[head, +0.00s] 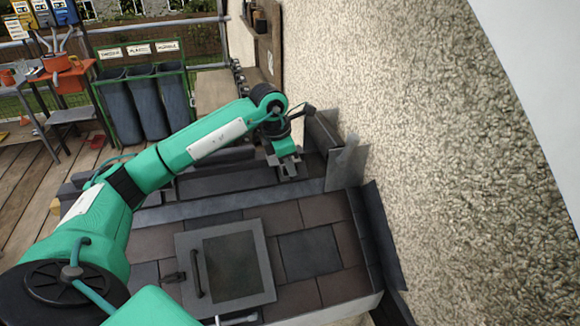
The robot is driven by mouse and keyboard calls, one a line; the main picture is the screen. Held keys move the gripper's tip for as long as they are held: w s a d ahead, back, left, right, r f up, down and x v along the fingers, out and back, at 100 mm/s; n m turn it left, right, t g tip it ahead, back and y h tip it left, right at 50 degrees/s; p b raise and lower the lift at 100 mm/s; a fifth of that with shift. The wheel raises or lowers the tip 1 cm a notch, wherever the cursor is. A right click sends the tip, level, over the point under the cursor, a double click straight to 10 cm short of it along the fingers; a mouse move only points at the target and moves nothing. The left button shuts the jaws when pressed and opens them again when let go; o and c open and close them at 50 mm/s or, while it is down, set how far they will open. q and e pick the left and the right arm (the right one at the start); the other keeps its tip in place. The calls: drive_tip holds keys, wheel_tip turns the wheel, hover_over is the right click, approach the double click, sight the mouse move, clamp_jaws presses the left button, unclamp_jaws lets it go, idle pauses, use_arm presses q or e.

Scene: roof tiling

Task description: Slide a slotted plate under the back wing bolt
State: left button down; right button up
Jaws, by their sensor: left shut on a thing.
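My left gripper (288,168) is at the far part of the roof model, close to the wall, pointing down. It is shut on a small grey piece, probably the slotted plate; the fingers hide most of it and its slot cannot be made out. The gripper is just left of a grey upright metal sheet (346,167) and over a dark strip. I cannot make out the back wing bolt. My right gripper is not in view.
A roof window (225,265) with a handle sits among brown and dark tiles (310,252). The rough rendered wall (440,150) bounds the right side. Grey bins (148,105) in a green rack and a cluttered workbench (62,75) stand at the back left.

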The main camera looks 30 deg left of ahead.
use_arm(q)
drive_tip(key=shift+w+a, duration=0.1)
idle(0.4)
drive_tip(key=shift+w+a, duration=0.15)
drive_tip(key=shift+a, duration=0.05)
drive_tip(key=shift+w+a, duration=0.15)
idle(0.5)
drive_tip(key=shift+w+a+b, duration=0.2)
drive_tip(key=shift+a+b, duration=0.05)
drive_tip(key=shift+b, duration=0.1)
drive_tip(key=shift+w+a, duration=0.1)
idle(0.4)
drive_tip(key=shift+w+a+f, duration=0.15)
drive_tip(key=shift+w+a, duration=0.1)
drive_tip(key=shift+a, duration=0.05)
idle(0.3)
drive_tip(key=shift+w+a+f+b, duration=0.1)
drive_tip(key=shift+w+a+b, duration=0.25)
drive_tip(key=shift+a+b, duration=0.1)
idle(0.8)
